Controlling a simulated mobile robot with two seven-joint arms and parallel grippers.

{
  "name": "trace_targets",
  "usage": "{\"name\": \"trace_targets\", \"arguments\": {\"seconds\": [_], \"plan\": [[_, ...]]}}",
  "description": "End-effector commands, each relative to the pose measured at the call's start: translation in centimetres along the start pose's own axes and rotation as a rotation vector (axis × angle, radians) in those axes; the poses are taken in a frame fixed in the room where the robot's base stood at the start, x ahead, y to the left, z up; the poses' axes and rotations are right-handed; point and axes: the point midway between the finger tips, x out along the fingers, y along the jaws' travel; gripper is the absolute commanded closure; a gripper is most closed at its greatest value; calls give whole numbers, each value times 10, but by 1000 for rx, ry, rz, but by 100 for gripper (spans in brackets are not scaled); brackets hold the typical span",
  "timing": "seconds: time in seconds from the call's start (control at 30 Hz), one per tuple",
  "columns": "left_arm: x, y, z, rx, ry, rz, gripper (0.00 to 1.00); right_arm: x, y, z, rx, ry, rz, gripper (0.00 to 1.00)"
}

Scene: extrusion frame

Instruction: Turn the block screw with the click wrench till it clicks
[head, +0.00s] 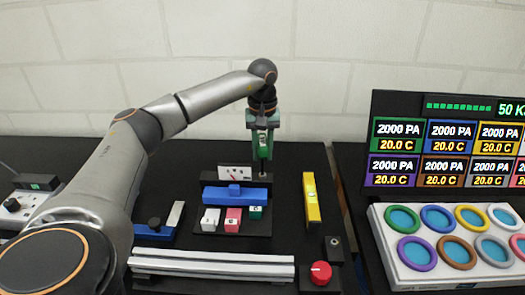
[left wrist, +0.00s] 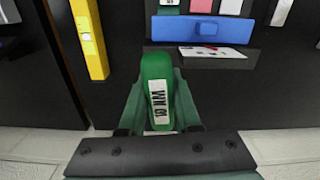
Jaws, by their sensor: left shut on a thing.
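My left gripper (head: 263,128) is shut on the green click wrench (head: 264,150), which hangs upright with a thin shaft pointing down. In the left wrist view the wrench (left wrist: 157,90) shows its green top and a white printed label between the fingers. The shaft's lower end is near the back right of a black stand carrying a blue block (head: 218,193); I cannot tell whether it touches anything. The blue block also shows in the left wrist view (left wrist: 225,30). I cannot make out the block screw. My right gripper is not in view.
A white card with a red mark (head: 235,173) stands behind the blue block. White, pink and green small blocks sit before it. A yellow bar (head: 311,199) lies to the right, silver rails (head: 212,264) and a red knob (head: 321,272) in front. Displays (head: 450,150) stand far right.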

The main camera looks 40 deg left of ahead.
Motion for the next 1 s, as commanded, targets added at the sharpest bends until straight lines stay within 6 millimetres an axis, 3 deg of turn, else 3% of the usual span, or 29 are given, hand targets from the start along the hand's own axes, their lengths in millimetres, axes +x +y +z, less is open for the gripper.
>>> {"name": "trace_targets", "arguments": {"seconds": [0.23,1.0], "plan": [[2,-1,1,8,-4,-5,100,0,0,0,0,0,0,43],[3,-1,1,268,-5,-5,100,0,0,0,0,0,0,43]]}}
